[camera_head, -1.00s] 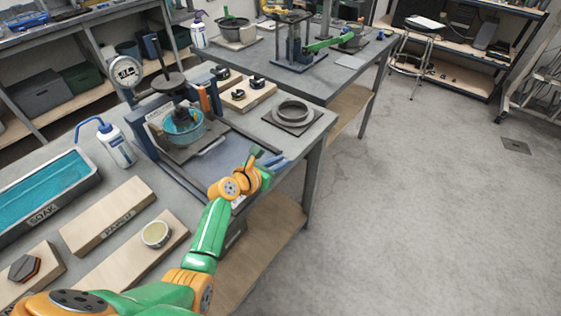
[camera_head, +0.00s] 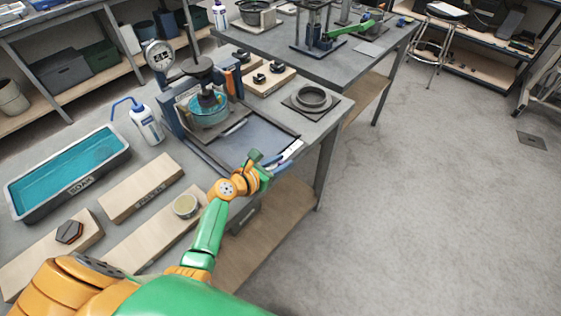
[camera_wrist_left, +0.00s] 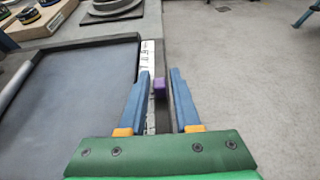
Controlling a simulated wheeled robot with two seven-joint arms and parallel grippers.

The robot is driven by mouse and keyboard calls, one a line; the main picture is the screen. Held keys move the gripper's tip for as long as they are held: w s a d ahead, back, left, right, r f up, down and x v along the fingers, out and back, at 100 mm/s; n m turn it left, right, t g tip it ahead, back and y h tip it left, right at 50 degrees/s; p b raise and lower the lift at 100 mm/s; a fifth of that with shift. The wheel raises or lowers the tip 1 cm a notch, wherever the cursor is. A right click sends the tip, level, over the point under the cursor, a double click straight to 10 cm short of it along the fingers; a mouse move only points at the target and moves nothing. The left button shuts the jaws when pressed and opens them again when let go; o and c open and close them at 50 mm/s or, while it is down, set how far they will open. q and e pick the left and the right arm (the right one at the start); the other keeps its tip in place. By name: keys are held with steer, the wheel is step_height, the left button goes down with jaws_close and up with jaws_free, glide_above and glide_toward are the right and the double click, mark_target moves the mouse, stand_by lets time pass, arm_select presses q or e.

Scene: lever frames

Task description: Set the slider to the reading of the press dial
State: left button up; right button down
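The press (camera_head: 207,92) stands on the near bench with its round white dial (camera_head: 158,55) at its upper left; the dial's markings are too small to read. A purple slider block (camera_wrist_left: 159,86) sits on a dark rail along the bench edge, beside a white marked scale strip (camera_wrist_left: 147,62). The strip also shows in the head view (camera_head: 292,150). My left gripper (camera_wrist_left: 160,73) is open, its blue fingers on either side of the purple block with gaps visible; in the head view it (camera_head: 275,160) is at the bench's front edge. My right gripper is not in view.
A dark flat tray (camera_head: 251,138) lies beside the rail. A blue-filled soak tub (camera_head: 120,143), a wash bottle (camera_head: 147,124) and wooden boards (camera_head: 140,188) are to the left. A ring on a dark plate (camera_head: 325,107) is at the right.

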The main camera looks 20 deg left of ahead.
arm_select(q)
steer(key=shift+o, duration=0.7)
steer(key=shift+s+a, duration=0.1)
steer(key=shift+s+r, duration=0.15)
steer(key=p+v, duration=0.1)
steer(key=v, duration=0.6)
steer(key=shift+s+a, duration=0.1)
steer(key=shift+s, duration=0.1)
steer(key=shift+w, duration=0.15)
